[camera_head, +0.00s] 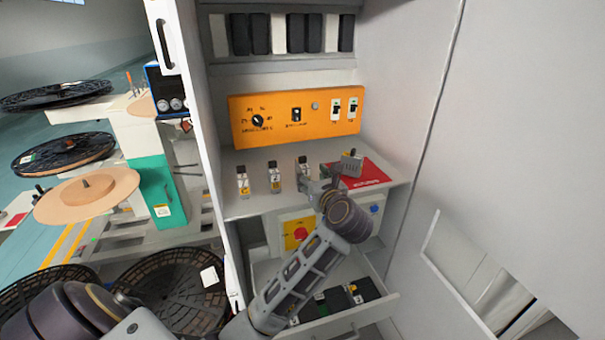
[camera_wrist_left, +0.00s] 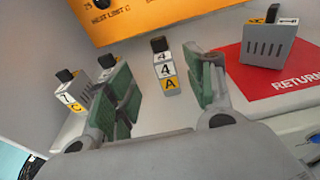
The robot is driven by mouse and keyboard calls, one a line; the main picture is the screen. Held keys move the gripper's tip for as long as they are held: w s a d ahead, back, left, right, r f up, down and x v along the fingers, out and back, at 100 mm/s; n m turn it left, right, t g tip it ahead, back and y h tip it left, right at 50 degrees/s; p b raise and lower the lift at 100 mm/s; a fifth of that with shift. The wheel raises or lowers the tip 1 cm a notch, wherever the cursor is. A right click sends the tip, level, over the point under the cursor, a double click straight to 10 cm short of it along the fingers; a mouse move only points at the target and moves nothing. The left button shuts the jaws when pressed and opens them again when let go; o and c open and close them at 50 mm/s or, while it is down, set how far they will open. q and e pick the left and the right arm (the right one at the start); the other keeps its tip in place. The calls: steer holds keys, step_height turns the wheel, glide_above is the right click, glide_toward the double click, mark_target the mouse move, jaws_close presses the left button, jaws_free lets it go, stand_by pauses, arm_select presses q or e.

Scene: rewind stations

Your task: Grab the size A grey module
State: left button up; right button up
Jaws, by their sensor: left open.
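The size A grey module (camera_head: 304,167) stands upright on the grey shelf, third from the left in the head view. In the left wrist view the module (camera_wrist_left: 165,72) shows a black knob, a white label with 4 and a yellow label with A. My left gripper (camera_head: 322,180) is open. In the left wrist view its green-padded fingers (camera_wrist_left: 158,78) frame the module, which appears ahead of them; I cannot tell whether they touch it. The right gripper is not in view.
Another grey module (camera_wrist_left: 74,94) with a yellow C label stands left of the fingers. A vented grey module (camera_wrist_left: 268,46) stands on the red RETURN mat (camera_wrist_left: 303,63) at right. An orange control panel (camera_head: 290,118) is behind the shelf (camera_head: 235,205). An open drawer (camera_head: 385,302) is below.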

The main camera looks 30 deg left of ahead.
mark_target(304, 166)
arm_select(q)
steer(key=shift+x, duration=2.6)
steer(key=shift+a, duration=0.1)
steer(key=shift+p+x, duration=0.65)
steer(key=shift+x, duration=1.9)
steer(key=shift+w, duration=0.1)
steer(key=c, duration=1.2)
